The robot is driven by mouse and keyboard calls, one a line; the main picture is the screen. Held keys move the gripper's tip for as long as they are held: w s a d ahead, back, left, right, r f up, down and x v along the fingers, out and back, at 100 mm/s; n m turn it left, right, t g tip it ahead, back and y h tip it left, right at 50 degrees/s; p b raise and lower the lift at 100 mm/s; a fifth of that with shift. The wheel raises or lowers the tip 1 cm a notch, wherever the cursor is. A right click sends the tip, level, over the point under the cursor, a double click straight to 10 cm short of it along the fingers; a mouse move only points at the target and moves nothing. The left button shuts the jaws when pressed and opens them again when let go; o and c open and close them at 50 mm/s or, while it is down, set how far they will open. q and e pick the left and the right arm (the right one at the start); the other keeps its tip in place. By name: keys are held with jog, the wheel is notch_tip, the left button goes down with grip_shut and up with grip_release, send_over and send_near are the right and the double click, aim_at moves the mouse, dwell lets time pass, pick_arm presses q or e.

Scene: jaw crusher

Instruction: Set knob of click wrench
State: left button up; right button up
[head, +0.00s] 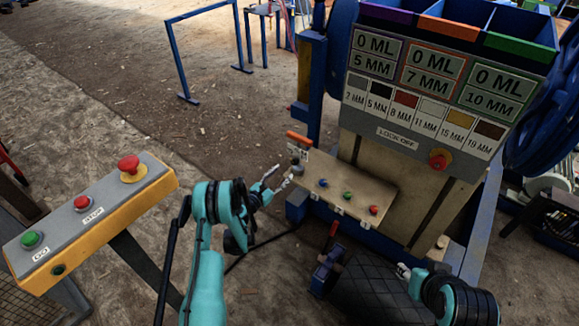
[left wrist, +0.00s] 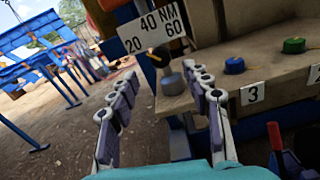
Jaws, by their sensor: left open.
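A small grey knob (head: 297,163) stands at the left end of the beige panel, below an orange bar (head: 299,139). In the left wrist view the grey knob (left wrist: 172,82) stands upright before a white scale plate (left wrist: 150,32) marked 20, 40, 60 NM. A dark pointer with an orange tip (left wrist: 158,57) is over the plate. My left gripper (head: 281,177) is open and empty just left of the knob. In the left wrist view its fingers (left wrist: 159,71) point toward the knob, apart from it. My right gripper (head: 403,271) shows only partly at the lower right; its jaws are unclear.
The beige panel (head: 345,182) also carries blue (head: 323,182), green (head: 347,195) and red (head: 374,210) knobs. A sign board (head: 420,136) rises behind it. A button box (head: 100,215) stands at left. A black roll (head: 375,290) lies below. Open ground is behind the left gripper.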

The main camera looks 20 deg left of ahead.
aim_at(294, 162)
pick_arm(q)
jog(key=b+x, duration=0.1)
jog(key=x, duration=0.5)
jog(key=shift+w+f, duration=0.1)
jog(key=shift+w, duration=0.05)
jog(key=shift+w+d, duration=0.25)
jog(key=shift+w, duration=0.35)
grip_shut()
